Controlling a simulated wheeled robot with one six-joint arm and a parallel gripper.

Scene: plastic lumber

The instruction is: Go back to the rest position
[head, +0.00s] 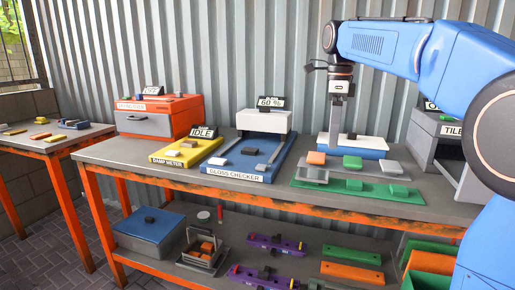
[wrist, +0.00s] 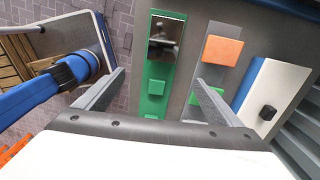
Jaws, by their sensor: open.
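My gripper (head: 336,128) hangs from my blue arm at the upper right of the head view, pointing down above the bench. Its two grey fingers (wrist: 159,77) are spread apart in the wrist view, with nothing between them. In the head view it appears in front of or above the white-topped blue device (head: 352,153). The wrist view shows a green board (wrist: 156,100) with a green block (wrist: 156,87) and an orange block (wrist: 222,51) on a grey plate beyond the fingers. The gripper appears clear of them.
A side table (head: 50,146) stands left.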

